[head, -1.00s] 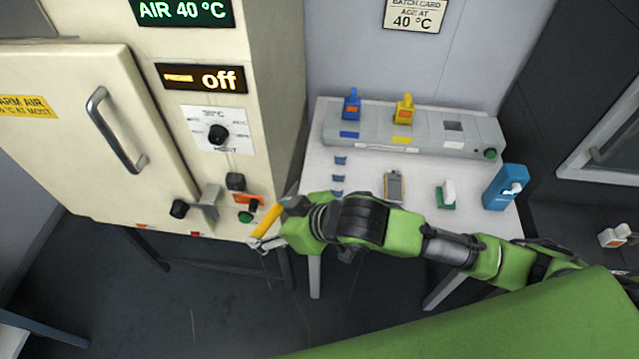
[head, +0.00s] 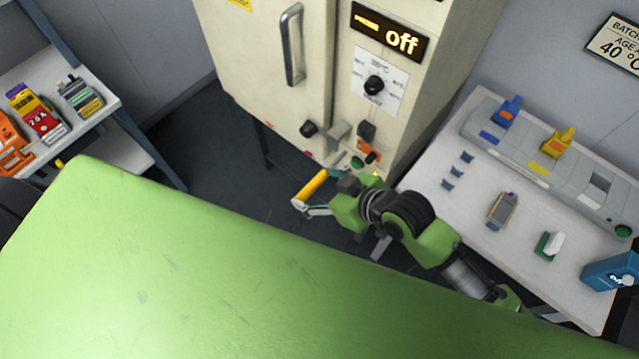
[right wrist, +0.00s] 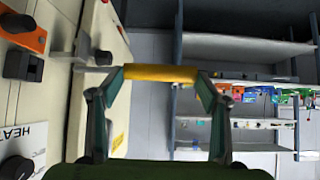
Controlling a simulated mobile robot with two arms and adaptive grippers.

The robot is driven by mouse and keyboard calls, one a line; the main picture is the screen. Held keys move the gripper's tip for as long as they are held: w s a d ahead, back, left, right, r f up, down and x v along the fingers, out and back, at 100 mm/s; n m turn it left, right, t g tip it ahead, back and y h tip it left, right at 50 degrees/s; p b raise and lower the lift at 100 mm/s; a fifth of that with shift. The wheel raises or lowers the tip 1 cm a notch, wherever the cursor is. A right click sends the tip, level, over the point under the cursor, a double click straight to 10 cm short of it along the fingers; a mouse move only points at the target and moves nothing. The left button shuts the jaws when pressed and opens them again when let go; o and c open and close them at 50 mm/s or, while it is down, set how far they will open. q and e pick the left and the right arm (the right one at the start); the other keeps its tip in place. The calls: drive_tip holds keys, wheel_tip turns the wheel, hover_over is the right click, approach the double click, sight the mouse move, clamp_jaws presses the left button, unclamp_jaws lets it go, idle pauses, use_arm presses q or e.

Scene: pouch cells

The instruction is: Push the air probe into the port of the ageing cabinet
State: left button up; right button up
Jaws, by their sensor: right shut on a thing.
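The yellow air probe (head: 313,186) is in my right gripper (head: 322,193), below the front of the ageing cabinet (head: 264,75). In the right wrist view the probe's yellow body (right wrist: 160,73) lies crosswise between the two fingers, and my right gripper (right wrist: 160,76) is shut on it. A thin grey rod points left toward the cabinet front. An orange plate (head: 372,151) with a dark part, seemingly the port, is low on the cabinet panel; it also shows in the right wrist view (right wrist: 24,37). The probe is apart from this plate. My left gripper is not in view.
A grey latch (head: 339,130) with a black knob (head: 309,128) juts from the cabinet beside the panel. A white table (head: 430,178) with a grey charging-type rack (head: 540,150) stands at right. A shelf (head: 90,125) with coloured packs is at left. Dark floor lies open between.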

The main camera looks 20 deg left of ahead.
drive_tip(key=shift+w+d+b, duration=0.15)
drive_tip(key=shift+w+b, duration=0.15)
drive_tip(key=shift+w, duration=0.05)
drive_tip(key=w, duration=0.1)
drive_tip(key=w+d+b, duration=0.1)
drive_tip(key=w, duration=0.2)
drive_tip(key=shift+w+d, duration=0.4)
drive_tip(key=shift+r+p, duration=0.1)
drive_tip(key=shift+p, duration=0.4)
idle(1.4)
drive_tip(key=shift+w+d+b, duration=0.45)
drive_tip(key=shift+w+b, duration=0.25)
drive_tip(key=shift+w, duration=0.5)
drive_tip(key=shift+w+d+b, duration=0.4)
drive_tip(key=shift+w+b, duration=0.25)
drive_tip(key=shift+w, duration=0.5)
drive_tip(key=shift+w+d+b, duration=0.45)
drive_tip(key=shift+w+b, duration=0.25)
drive_tip(key=shift+w, duration=0.5)
drive_tip(key=o, duration=1.2)
drive_tip(key=shift+w, duration=0.15)
